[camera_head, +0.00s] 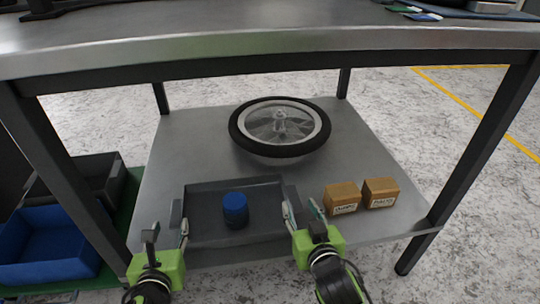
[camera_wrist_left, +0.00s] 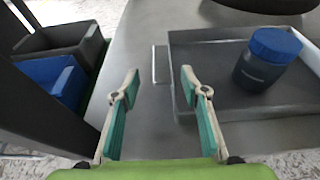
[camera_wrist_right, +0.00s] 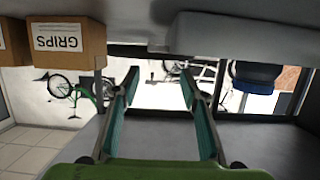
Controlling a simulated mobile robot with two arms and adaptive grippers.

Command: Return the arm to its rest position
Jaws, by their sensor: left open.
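My left gripper (camera_head: 167,232) is open and empty at the left end of a grey tray (camera_head: 212,187) on the lower shelf. In the left wrist view, the tray's left handle (camera_wrist_left: 160,65) shows just beyond and between its parted fingertips (camera_wrist_left: 160,82). My right gripper (camera_head: 303,211) is at the tray's right end, between it and two boxes. In the right wrist view its fingers (camera_wrist_right: 160,82) stand apart with nothing between them. A dark jar with a blue lid (camera_head: 235,202) stands upright in the tray; it also shows in the left wrist view (camera_wrist_left: 268,60).
A spoked wheel (camera_head: 280,127) lies behind the tray. Two brown boxes (camera_head: 342,198) (camera_head: 380,192) stand to the right. The steel table top (camera_head: 270,38) overhangs the shelf, with dark legs (camera_head: 480,150) at the sides. Blue (camera_head: 50,245) and black bins (camera_head: 90,178) are at left.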

